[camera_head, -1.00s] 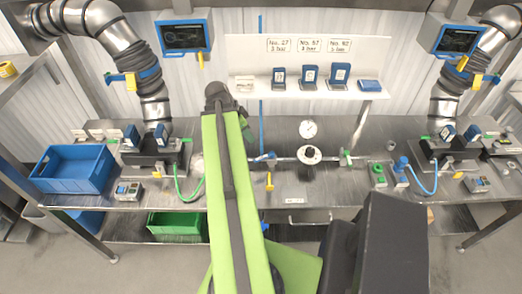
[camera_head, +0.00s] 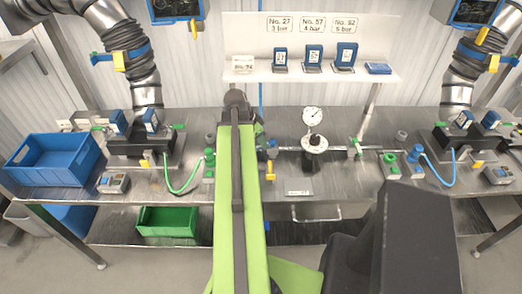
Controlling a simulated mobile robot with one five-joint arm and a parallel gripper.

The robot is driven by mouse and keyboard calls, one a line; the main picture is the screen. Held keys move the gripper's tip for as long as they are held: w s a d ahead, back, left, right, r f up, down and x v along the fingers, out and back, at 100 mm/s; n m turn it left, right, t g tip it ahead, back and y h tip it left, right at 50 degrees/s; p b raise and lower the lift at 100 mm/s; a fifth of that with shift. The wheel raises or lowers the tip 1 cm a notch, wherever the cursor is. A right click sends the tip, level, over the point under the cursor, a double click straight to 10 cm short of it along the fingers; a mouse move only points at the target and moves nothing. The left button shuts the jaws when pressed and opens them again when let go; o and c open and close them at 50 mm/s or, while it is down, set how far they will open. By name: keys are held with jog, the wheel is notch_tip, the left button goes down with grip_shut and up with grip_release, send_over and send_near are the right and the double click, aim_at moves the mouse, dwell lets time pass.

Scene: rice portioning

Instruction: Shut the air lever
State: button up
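My green arm reaches forward over the middle of the steel workbench (camera_head: 318,184). My gripper (camera_head: 237,97) is the dark end of the arm, above the back of the bench; its fingers are too small and hidden to read. Right of the arm runs a metal air line with a round white gauge (camera_head: 313,117) and a black-and-steel regulator (camera_head: 314,142). A small green lever (camera_head: 356,145) sits on the line's right end. A yellow handle (camera_head: 271,168) hangs near its left end, close beside my arm. I cannot tell which is the air lever. My gripper appears apart from both.
A white shelf (camera_head: 240,72) behind holds several blue-and-grey gauges or cards. Left stand a blue crate (camera_head: 55,178) and a black station (camera_head: 140,143) with a green hose (camera_head: 184,188). A similar station (camera_head: 462,138) with a blue hose stands right. A green bin (camera_head: 167,222) is below.

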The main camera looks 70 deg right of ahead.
jog(key=shift+s+d+f, duration=0.1)
jog(key=shift+d+f, duration=0.05)
jog(key=shift+f, duration=0.25)
jog(key=shift+r, duration=0.1)
grip_shut()
dwell(1.1)
